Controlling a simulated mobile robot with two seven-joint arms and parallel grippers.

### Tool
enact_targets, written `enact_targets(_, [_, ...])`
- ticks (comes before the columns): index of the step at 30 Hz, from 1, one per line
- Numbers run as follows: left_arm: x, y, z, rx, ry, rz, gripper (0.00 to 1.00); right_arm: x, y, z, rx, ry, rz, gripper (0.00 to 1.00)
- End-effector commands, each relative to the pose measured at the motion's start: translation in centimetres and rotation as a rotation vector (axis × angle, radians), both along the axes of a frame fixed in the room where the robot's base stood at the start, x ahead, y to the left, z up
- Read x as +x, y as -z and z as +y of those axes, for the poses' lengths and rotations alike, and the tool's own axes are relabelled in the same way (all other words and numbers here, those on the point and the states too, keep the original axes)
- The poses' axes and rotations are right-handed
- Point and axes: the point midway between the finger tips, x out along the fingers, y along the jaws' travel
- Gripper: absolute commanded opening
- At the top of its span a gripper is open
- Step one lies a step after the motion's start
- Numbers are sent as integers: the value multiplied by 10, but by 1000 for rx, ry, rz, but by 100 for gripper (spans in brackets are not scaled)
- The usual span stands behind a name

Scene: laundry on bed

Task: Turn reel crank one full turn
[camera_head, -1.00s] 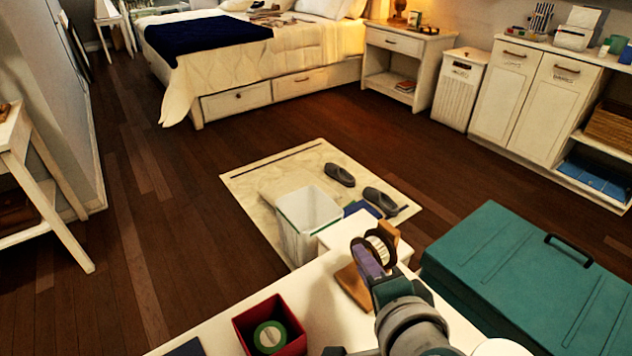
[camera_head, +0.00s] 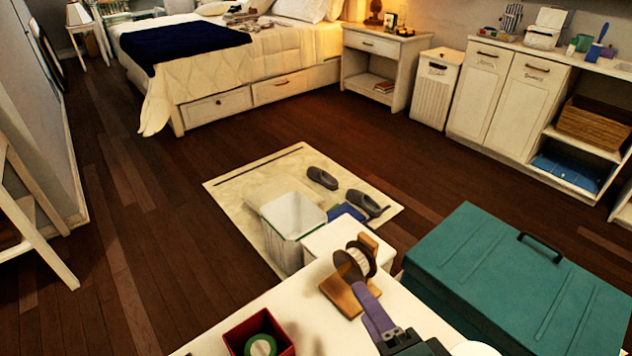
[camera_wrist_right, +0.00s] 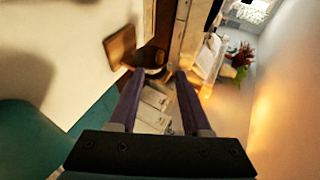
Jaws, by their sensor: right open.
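The reel (camera_head: 355,262) stands upright on a wooden base (camera_head: 345,298) on the white table (camera_head: 310,310). It has a dark rim and a pale wound middle. The crank cannot be made out clearly. My right gripper (camera_head: 361,286) is open, its purple fingers pointing at the reel from the near side, with the tips just short of it or overlapping its lower edge in the picture. In the right wrist view the two fingers (camera_wrist_right: 159,73) are apart, with the wooden base (camera_wrist_right: 120,45) left of them and a dark round part just beyond the tips. My left gripper is not in view.
A red box (camera_head: 258,335) with a green round item stands left on the table. Beyond the table are a white bin (camera_head: 292,222) and a mat with slippers (camera_head: 322,179). A teal chest (camera_head: 500,285) stands to the right.

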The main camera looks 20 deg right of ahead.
Motion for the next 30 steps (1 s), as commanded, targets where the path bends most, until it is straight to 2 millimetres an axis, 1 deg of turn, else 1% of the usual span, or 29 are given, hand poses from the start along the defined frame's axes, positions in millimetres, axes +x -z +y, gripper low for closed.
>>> enact_targets(1, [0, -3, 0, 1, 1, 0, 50, -5, -3, 1, 1, 1, 1, 48])
enact_targets(5, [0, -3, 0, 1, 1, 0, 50, -11, -5, 1, 1, 0, 0, 48])
enact_targets(13, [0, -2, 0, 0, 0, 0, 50, -11, -4, 1, 1, 0, -1, 48])
enact_targets(15, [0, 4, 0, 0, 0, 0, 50, -11, 1, 0, 1, 3, -9, 48])
enact_targets(17, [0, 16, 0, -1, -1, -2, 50, -9, 10, -2, -1, 11, -29, 48])
enact_targets(20, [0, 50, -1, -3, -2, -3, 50, -6, 31, -7, 3, 30, -102, 48])
enact_targets(21, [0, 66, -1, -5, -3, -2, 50, -5, 39, -9, 10, 37, -142, 48])
enact_targets(22, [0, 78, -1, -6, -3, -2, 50, -4, 44, -10, 16, 41, -176, 48])
enact_targets(24, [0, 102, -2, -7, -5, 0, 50, -2, 53, -11, 37, 43, -256, 48])
enact_targets(27, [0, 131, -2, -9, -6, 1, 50, -3, 62, -10, 79, 39, -365, 48])
enact_targets(30, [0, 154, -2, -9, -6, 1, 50, -5, 67, -9, 127, 31, -462, 48])
